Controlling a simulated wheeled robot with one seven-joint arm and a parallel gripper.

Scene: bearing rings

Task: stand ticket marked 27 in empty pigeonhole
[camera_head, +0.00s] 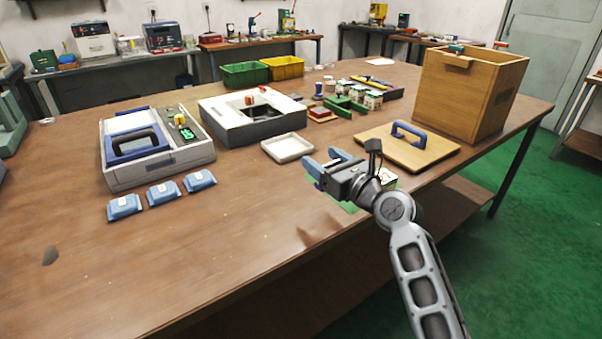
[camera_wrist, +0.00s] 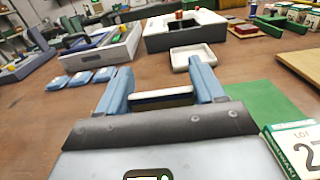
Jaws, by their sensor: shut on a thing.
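My gripper (camera_head: 326,161) is above the front edge of the table, and its two blue fingers also show in the wrist view (camera_wrist: 160,88). They are closed on a thin dark piece with a pale tan edge (camera_wrist: 160,97), held crosswise between them. No mark on this piece is readable, so I cannot tell whether it is the ticket marked 27. A green-and-white box (camera_wrist: 297,148) stands right of my gripper, with "LOT" and a cut-off number starting with 2. It is partly hidden behind my wrist in the head view (camera_head: 388,178). I cannot make out an empty pigeonhole.
A green mat (camera_wrist: 262,103) lies below. A white tray (camera_head: 288,148), a white box with a dark opening (camera_head: 222,128) and a grey case (camera_head: 187,155) stand beyond. Right are a wooden board (camera_head: 433,160) and a tall wooden box (camera_head: 483,95). The front left table is clear beyond several blue packets (camera_head: 162,194).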

